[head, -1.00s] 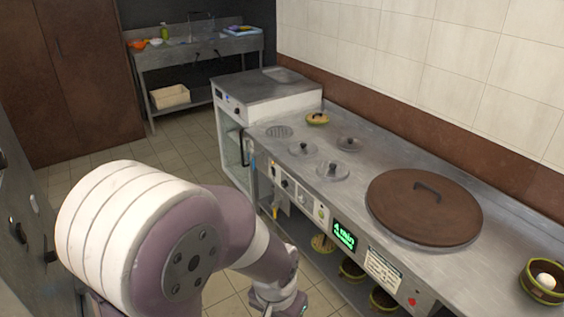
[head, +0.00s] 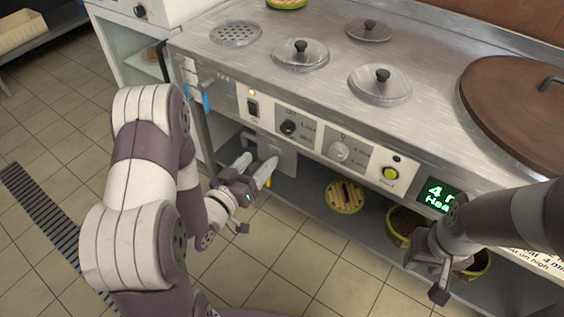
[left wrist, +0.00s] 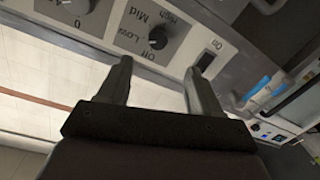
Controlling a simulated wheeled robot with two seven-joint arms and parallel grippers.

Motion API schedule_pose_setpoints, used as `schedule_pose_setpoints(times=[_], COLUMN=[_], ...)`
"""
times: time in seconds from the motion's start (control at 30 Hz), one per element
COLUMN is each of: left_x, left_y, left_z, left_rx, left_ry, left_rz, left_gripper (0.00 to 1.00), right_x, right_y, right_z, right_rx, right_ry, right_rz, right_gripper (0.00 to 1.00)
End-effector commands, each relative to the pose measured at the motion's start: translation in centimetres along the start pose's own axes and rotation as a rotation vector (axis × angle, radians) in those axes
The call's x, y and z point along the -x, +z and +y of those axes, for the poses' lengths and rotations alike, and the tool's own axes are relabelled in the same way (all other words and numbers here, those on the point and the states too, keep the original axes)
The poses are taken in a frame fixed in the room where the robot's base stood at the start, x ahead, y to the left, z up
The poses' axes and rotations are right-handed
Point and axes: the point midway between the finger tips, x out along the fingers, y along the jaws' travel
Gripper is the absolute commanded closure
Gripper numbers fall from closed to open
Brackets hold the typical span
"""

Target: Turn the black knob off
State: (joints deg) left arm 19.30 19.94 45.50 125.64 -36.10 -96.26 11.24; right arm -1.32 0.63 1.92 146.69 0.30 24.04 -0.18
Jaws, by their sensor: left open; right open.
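The black knob (head: 289,127) is on the front panel of the steel counter, with Off, Low and Mid lettered around it. In the left wrist view the black knob (left wrist: 157,37) appears upside down, beyond and roughly between the fingertips; its pointer setting is unclear. My left gripper (head: 256,165) is open and empty, below and a little left of the knob, apart from it. Its two fingers also show in the left wrist view (left wrist: 158,66). My right gripper (head: 426,278) is open at the lower right, in front of the lower shelf.
Left of the knob is a black rocker switch (head: 253,108); right are a pale knob (head: 339,151) and a green button (head: 390,173). Small lids (head: 300,54) and a large brown lid (head: 520,100) sit on top. A patterned bowl (head: 345,196) is on the shelf below.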

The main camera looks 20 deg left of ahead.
Motion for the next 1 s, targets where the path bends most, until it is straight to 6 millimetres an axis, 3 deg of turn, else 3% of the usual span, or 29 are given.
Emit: schedule_pose_setpoints(times=[0.03,0.17,0.4,0.6,0.73,1.0], left_x=[0.0,-1.3,-7.5,-11.2,-12.3,-12.4], left_y=[0.7,0.2,0.0,-0.3,-0.5,-0.6], left_z=[-0.2,0.0,0.1,0.1,0.1,0.1], left_rx=[0.010,0.016,0.015,0.015,0.017,0.017], left_ry=[0.008,0.020,0.020,0.017,0.014,0.013], left_rz=[0.024,0.048,0.049,0.047,0.047,0.046], left_gripper=[0.35,0.35,0.35,0.35,0.35,0.39], right_x=[-1.0,-1.2,-2.7,-3.6,-3.7,-3.7], right_y=[0.1,0.1,0.3,0.4,0.4,0.4], right_z=[0.0,0.0,0.0,0.0,0.0,0.0], right_rx=[0.000,0.000,0.000,0.000,0.000,0.000], right_ry=[0.000,0.000,0.000,0.000,0.000,0.000], right_rz=[0.001,0.002,0.001,0.001,0.001,0.001], right_gripper=[0.57,0.57,0.57,0.57,0.57,0.57])
